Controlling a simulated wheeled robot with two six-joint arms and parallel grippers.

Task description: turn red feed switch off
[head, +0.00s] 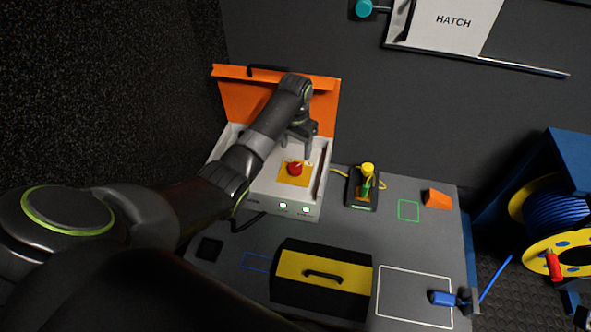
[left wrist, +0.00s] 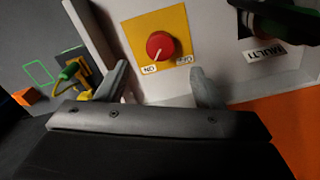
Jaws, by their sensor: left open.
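The red feed switch (head: 295,168) is a round red knob on a yellow plate (head: 286,178) inside the open white box with an orange lid. In the left wrist view the knob (left wrist: 160,45) has a white pointer line aimed at the ON label (left wrist: 149,69); the OFF label (left wrist: 183,61) is to its right. My left gripper (head: 307,151) is just above and behind the knob in the head view. In the left wrist view its two fingers (left wrist: 158,78) are spread wide, short of the knob, with nothing between them. My right gripper is out of view.
The box's orange lid (head: 240,98) stands open behind my left arm. A yellow-topped green connector (head: 367,178) stands right of the box. A black-and-yellow case (head: 322,272) lies in front. An orange block (head: 437,198) and blue cable reel (head: 553,212) are right.

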